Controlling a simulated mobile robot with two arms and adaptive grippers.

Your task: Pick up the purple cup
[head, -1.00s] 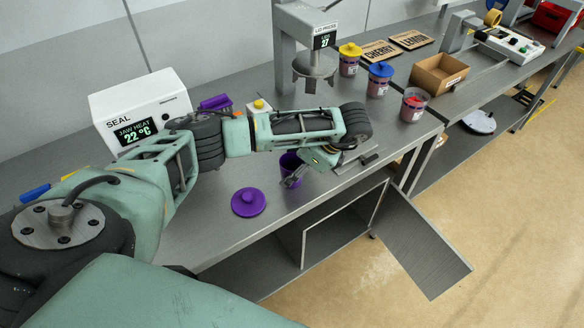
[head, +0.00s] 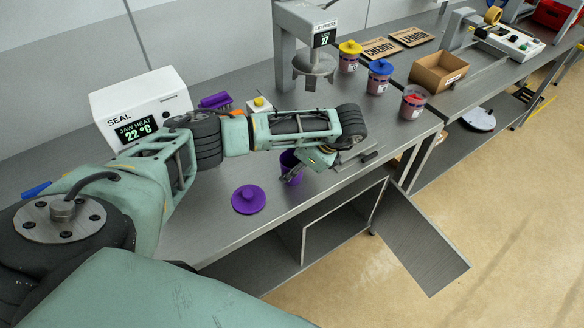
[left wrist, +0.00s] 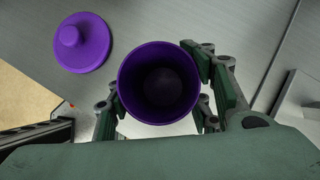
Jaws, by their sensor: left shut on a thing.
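The purple cup (head: 290,168) is on the grey bench near its front edge, partly hidden behind my left gripper (head: 300,170). In the left wrist view the cup (left wrist: 159,84) shows its open, empty inside from above. The fingers of my left gripper (left wrist: 160,98) are on either side of it, shut on its wall. I cannot tell whether the cup touches the bench or is slightly raised. A purple lid with a knob (head: 248,199) lies on the bench to the left of the cup; it also shows in the left wrist view (left wrist: 83,43). My right gripper is not in view.
A lid press (head: 314,68) and several lidded cups, one yellow (head: 349,57) and one blue (head: 380,78), stand behind. A sealer (head: 140,108) stands at back left. An open cabinet door (head: 418,237) juts out below the bench front.

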